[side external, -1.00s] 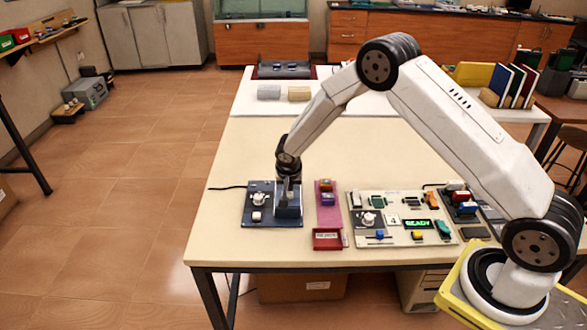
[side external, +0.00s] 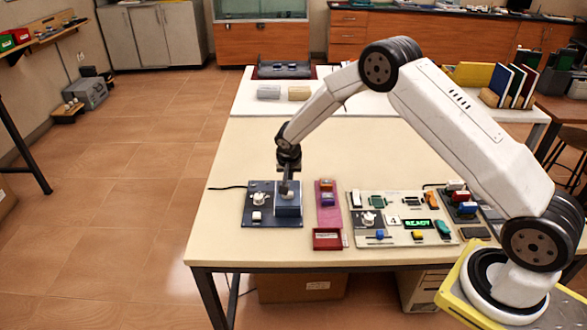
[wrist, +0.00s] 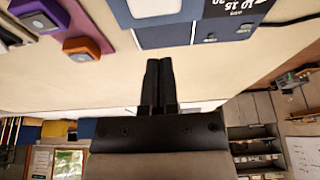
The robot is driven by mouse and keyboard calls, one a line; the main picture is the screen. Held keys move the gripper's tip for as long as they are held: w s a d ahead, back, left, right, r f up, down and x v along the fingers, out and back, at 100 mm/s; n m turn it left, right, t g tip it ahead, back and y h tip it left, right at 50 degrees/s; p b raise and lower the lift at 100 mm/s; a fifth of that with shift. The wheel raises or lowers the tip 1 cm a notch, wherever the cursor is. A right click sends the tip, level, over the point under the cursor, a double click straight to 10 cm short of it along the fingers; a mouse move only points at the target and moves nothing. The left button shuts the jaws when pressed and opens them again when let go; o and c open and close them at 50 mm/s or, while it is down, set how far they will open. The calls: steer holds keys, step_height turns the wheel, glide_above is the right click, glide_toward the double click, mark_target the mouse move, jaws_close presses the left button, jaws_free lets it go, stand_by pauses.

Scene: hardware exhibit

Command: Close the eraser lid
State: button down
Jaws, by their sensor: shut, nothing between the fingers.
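The eraser (side external: 258,219) is a dark blue panel at the left of the bench with a white knob, a small white part and a raised blue-grey box. The box's top, the lid (side external: 288,198), looks flat and lighter in the side view; whether it is fully down is hard to tell. My gripper (side external: 286,193) is shut and empty, pointing down close over the box; touching or apart is unclear. In the wrist view, my shut fingers (wrist: 160,65) are below part of the blue eraser (wrist: 165,36), whose timer numbers show at the top.
Right of the eraser, a pink mat (side external: 329,218) carries orange (side external: 326,185) and purple (side external: 327,199) blocks and a red tray (side external: 327,239). Farther right is a panel board (side external: 400,238) with a lit READY display. A cable (side external: 228,187) runs left.

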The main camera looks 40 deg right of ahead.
steer(key=v, duration=0.8)
steer(key=shift+s+r, duration=0.15)
steer(key=shift+r, duration=0.1)
steer(key=shift+a, duration=0.15)
steer(key=s+a+r+n+y, duration=0.1)
steer(key=s+r+n, duration=0.1)
steer(key=s, duration=0.7)
steer(key=s+a+r+n, duration=0.2)
steer(key=s+n, duration=0.2)
steer(key=s, duration=0.4)
steer(key=s+a+r+n+y, duration=0.1)
steer(key=s+a+r+n, duration=0.1)
steer(key=s, duration=0.7)
steer(key=shift+s+a+n+y, duration=0.25)
steer(key=shift+s+n+y, duration=0.05)
steer(key=shift+n, duration=0.2)
